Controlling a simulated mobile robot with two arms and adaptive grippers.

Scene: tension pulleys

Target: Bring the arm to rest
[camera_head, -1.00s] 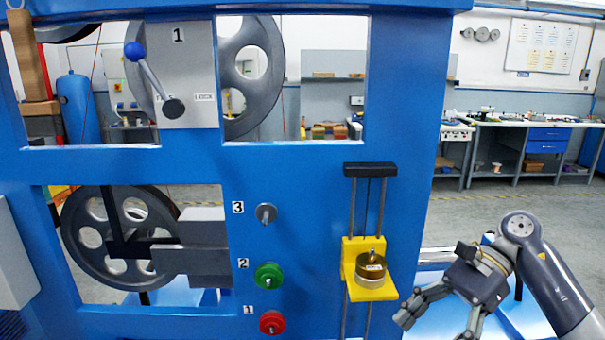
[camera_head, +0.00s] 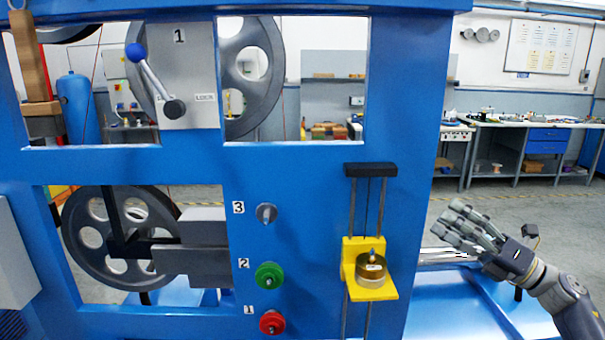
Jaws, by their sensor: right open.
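My right gripper (camera_head: 462,225) is at the lower right of the head view, to the right of the blue machine frame (camera_head: 300,215). Its fingers point up and left, and it is open with nothing in it. It is apart from the yellow carriage (camera_head: 370,291), which carries a brass weight (camera_head: 371,269) between two vertical rods. My right arm (camera_head: 560,295) comes in from the lower right corner. My left gripper is not in the view.
The frame holds a blue-knobbed lever (camera_head: 135,52), a grey knob (camera_head: 266,213), a green knob (camera_head: 268,276) and a red knob (camera_head: 272,322). Large grey pulleys (camera_head: 85,240) show through its openings. Workbenches (camera_head: 540,123) stand far back right, with open floor before them.

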